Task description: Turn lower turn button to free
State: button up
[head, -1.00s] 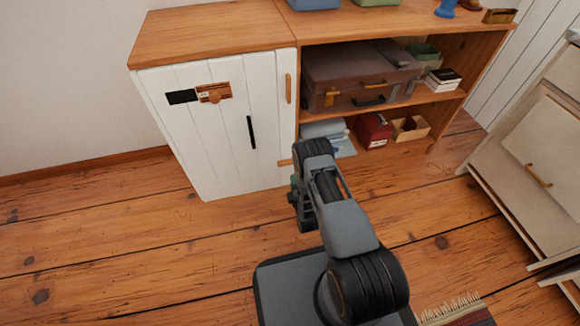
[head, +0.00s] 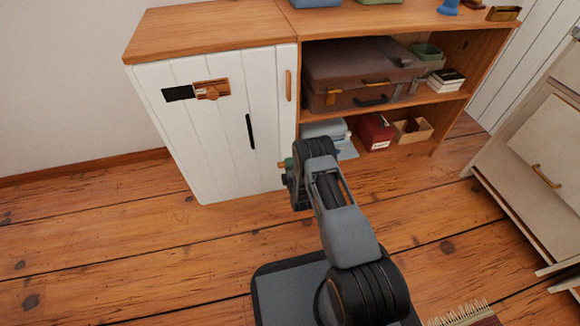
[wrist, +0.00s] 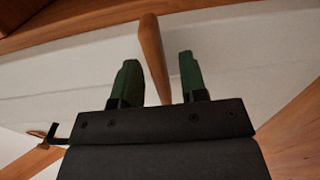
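The lower turn button is a small wooden bar (head: 282,165) at the lower right edge of the white cabinet door (head: 220,150), lying roughly level and partly hidden by my arm. In the wrist view the wooden bar (wrist: 153,55) stands between the two green fingers of my gripper (wrist: 158,75). The gripper is open, with a visible gap on both sides of the bar. I cannot tell how far the fingertips reach past it. The upper turn button (head: 289,85) is a wooden bar, upright at the upper right of the door.
The door carries a black handle (head: 250,131) and a wooden latch (head: 212,90) beside a black plate (head: 177,93). Right of it, open shelves hold a brown suitcase (head: 350,75), a red box (head: 375,131) and a wooden tray (head: 411,130). The floor left of my arm is clear.

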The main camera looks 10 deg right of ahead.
jog(key=shift+c, duration=0.4)
grip_shut()
jog(key=m, duration=0.8)
jog(key=shift+m, duration=0.3)
jog(key=m, duration=0.4)
jog(key=shift+m, duration=2.6)
